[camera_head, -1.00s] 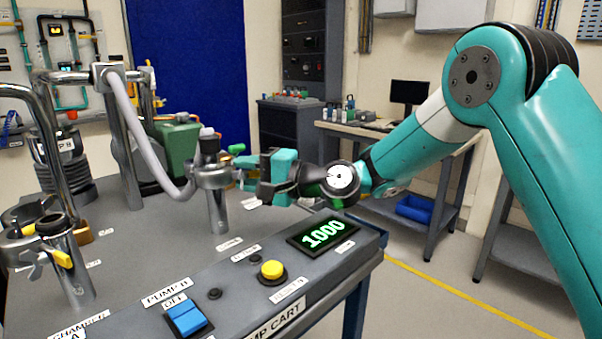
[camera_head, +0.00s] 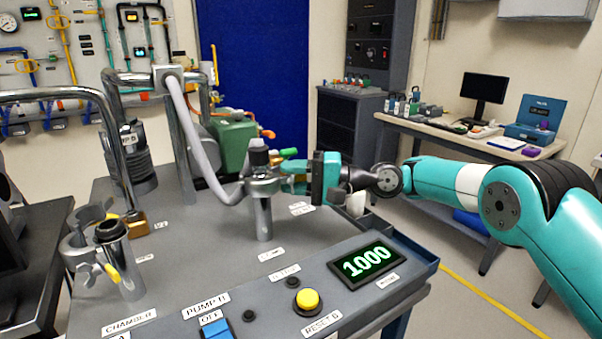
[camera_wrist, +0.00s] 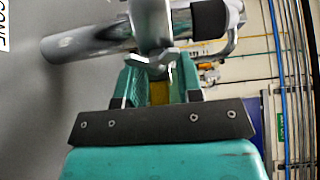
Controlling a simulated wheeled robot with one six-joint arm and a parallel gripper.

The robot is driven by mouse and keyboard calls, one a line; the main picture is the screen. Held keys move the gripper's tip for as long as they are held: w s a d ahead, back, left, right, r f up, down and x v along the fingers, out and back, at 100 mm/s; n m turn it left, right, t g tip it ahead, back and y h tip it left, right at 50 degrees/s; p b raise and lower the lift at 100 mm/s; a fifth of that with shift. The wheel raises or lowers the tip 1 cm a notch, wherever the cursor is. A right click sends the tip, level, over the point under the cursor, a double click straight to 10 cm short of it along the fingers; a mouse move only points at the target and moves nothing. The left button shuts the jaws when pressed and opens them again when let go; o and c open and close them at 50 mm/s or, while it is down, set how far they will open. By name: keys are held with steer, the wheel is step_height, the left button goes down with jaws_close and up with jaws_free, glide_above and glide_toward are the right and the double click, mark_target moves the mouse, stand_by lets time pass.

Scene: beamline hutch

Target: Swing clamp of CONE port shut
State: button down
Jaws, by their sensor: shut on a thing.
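The CONE port (camera_head: 264,218) is the upright metal post in the middle of the cart top; its tube lies across the wrist view (camera_wrist: 95,42). A label reading CONE (camera_wrist: 4,27) shows at that view's left edge. The metal clamp (camera_head: 262,187) sits around the top of the post, under a dark cap, where a grey hose joins. My gripper (camera_head: 290,178) reaches in from the right, level with the clamp. In the wrist view its teal fingers (camera_wrist: 160,88) are shut on part of the clamp, with a yellowish piece between them. Whether the clamp's halves meet is hidden.
A second post (camera_head: 120,262) at front left has an open clamp (camera_head: 80,245) around it. A bent metal pipe and the grey hose (camera_head: 200,150) stand left of the CONE port. The control panel with a display (camera_head: 367,262) and yellow button (camera_head: 307,300) lies in front.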

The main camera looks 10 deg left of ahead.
steer(key=shift+a+f, duration=0.1)
stand_by(0.3)
steer(key=c, duration=1.1)
jaws_free()
